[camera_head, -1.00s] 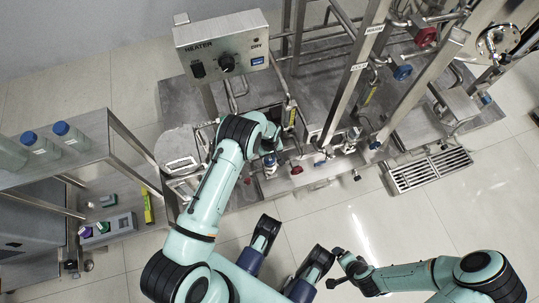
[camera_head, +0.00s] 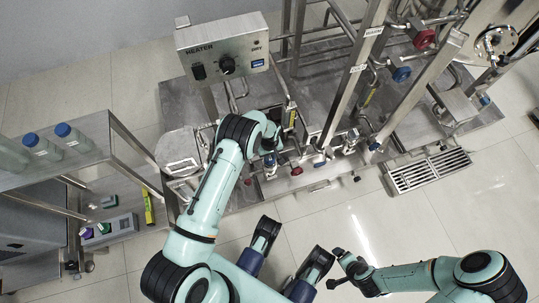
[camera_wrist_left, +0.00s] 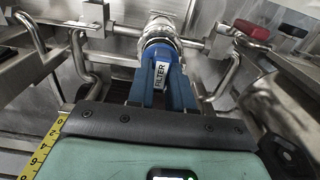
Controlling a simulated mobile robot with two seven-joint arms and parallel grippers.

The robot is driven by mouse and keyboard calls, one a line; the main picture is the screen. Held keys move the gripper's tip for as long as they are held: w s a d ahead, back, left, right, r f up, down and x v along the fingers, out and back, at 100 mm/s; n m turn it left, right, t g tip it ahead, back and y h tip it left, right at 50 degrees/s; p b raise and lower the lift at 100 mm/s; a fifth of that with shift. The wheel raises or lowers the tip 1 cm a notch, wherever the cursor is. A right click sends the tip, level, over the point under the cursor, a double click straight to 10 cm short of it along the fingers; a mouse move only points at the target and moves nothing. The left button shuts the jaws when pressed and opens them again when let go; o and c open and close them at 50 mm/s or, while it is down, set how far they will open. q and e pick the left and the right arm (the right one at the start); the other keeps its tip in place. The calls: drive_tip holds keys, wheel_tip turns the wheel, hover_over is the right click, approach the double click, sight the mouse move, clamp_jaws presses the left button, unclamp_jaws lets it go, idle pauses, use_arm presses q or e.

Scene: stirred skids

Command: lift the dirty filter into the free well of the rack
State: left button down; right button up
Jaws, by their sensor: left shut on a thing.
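The filter sits between the blue fingers, in line with a round metal fitting on a horizontal pipe. Whether it is still seated in that fitting, I cannot tell. In the head view my left gripper (camera_head: 268,158) points down at the low steel deck of the skid, largely hidden by its own wrist. My right gripper (camera_head: 338,267) is low in the head view, away from the skid; its jaws are unclear. I cannot pick out the rack for certain.
A heater box (camera_head: 225,50) stands on a post behind my left arm. Steel uprights and pipes with red and blue valve knobs (camera_head: 401,75) crowd the right. A shelf (camera_head: 40,168) with blue-capped bottles is at left, a grey box (camera_head: 110,230) below. The front floor is clear.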

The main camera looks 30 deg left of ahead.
use_arm(q)
drive_tip(key=shift+r+p, duration=1.45)
drive_tip(key=shift+r, duration=1.45)
